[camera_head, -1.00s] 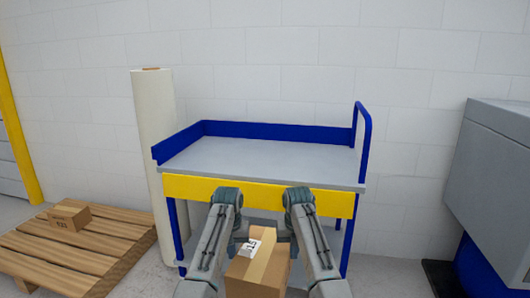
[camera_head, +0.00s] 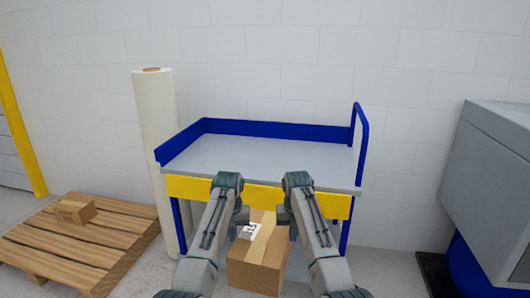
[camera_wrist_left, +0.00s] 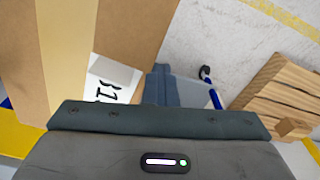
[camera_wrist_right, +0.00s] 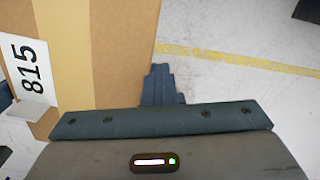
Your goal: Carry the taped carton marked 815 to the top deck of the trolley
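The taped brown carton (camera_head: 259,262) is upright between my two arms, in front of and below the trolley deck. Its white label reads 815 in the right wrist view (camera_wrist_right: 28,70). My left gripper (camera_head: 243,214) is at its left side and my right gripper (camera_head: 288,216) at its right side. In the left wrist view (camera_wrist_left: 160,85) and right wrist view (camera_wrist_right: 158,85) the fingers are together, with nothing between them, beside the carton walls. The fingertip contact is partly hidden. The trolley's grey top deck (camera_head: 260,155) is bare.
The trolley has a blue rim (camera_head: 275,131), a yellow front band (camera_head: 190,188) and a blue handle (camera_head: 366,130). A white roll (camera_head: 153,130) stands at its left. A wooden pallet (camera_head: 60,250) carries another carton (camera_head: 75,211). A grey cabinet (camera_head: 490,180) stands at right.

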